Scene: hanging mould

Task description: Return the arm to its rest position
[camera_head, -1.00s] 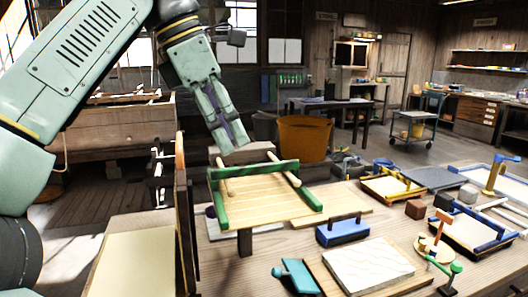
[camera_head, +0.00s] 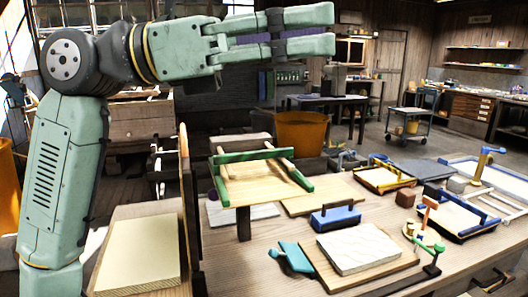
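My gripper (camera_head: 334,32) is raised high above the workbench at the top middle of the head view, pointing right. My arm (camera_head: 68,170) rises at the left and bends over at the top toward the right.
The wooden workbench (camera_head: 240,275) holds a blue-handled block (camera_head: 335,217), a white slab (camera_head: 360,247) on a board, a teal scoop (camera_head: 293,257), a green-and-orange clamp (camera_head: 428,240) and blue-edged trays. An upright wooden panel (camera_head: 186,200) stands at the left. An orange bucket (camera_head: 302,132) is behind.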

